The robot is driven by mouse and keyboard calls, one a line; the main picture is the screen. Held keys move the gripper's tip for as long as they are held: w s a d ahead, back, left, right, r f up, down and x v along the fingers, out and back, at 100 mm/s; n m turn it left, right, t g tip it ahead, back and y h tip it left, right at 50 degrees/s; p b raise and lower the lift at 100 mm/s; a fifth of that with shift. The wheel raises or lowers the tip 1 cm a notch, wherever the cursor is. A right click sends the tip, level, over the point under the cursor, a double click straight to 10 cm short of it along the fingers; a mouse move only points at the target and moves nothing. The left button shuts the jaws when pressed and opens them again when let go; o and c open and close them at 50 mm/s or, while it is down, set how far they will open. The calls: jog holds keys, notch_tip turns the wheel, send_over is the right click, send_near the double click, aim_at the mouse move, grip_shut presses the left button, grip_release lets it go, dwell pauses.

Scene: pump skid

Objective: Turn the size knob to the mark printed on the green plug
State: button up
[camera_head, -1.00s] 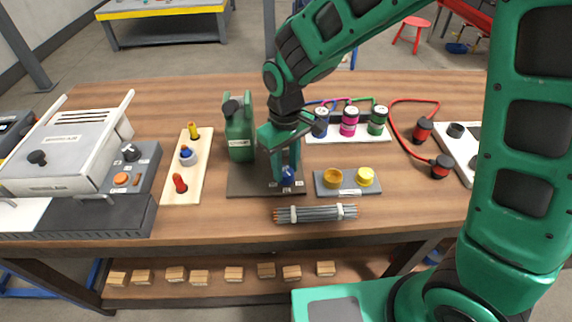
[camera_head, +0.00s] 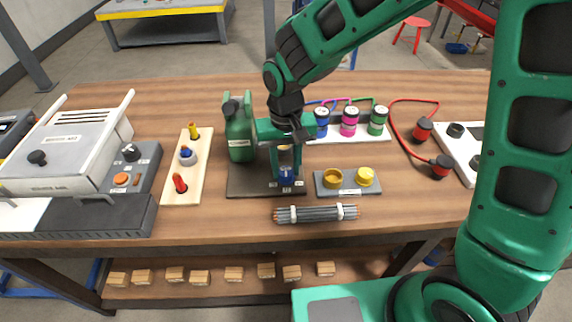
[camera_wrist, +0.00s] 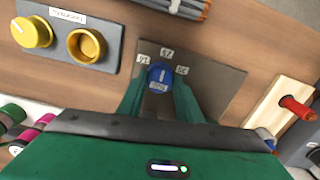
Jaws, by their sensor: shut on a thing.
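The blue size knob (camera_wrist: 160,74) stands on a dark plate, with three small white number tags around it. In the wrist view, its white line points up toward the middle tag; the numbers are too small to read surely. My gripper (camera_wrist: 161,82) is shut on the knob, one finger on each side. In the head view, my gripper (camera_head: 286,171) reaches down onto the knob (camera_head: 286,179) from above. The green plug (camera_head: 377,121) stands at the right end of the white panel, beside a magenta and a blue one. Its printed mark is not legible.
A rod bundle (camera_head: 316,213) lies in front. A wooden board with pegs (camera_head: 185,196) is at left.

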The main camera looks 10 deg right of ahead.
aim_at(286, 170)
jog(key=shift+w+r, duration=0.1)
jog(key=shift+w, duration=0.1)
jog(key=o, duration=1)
jog(key=shift+o, duration=0.2)
jog(key=shift+s, duration=0.1)
notch_tip(286, 170, up, 11)
jog(key=shift+f, duration=0.2)
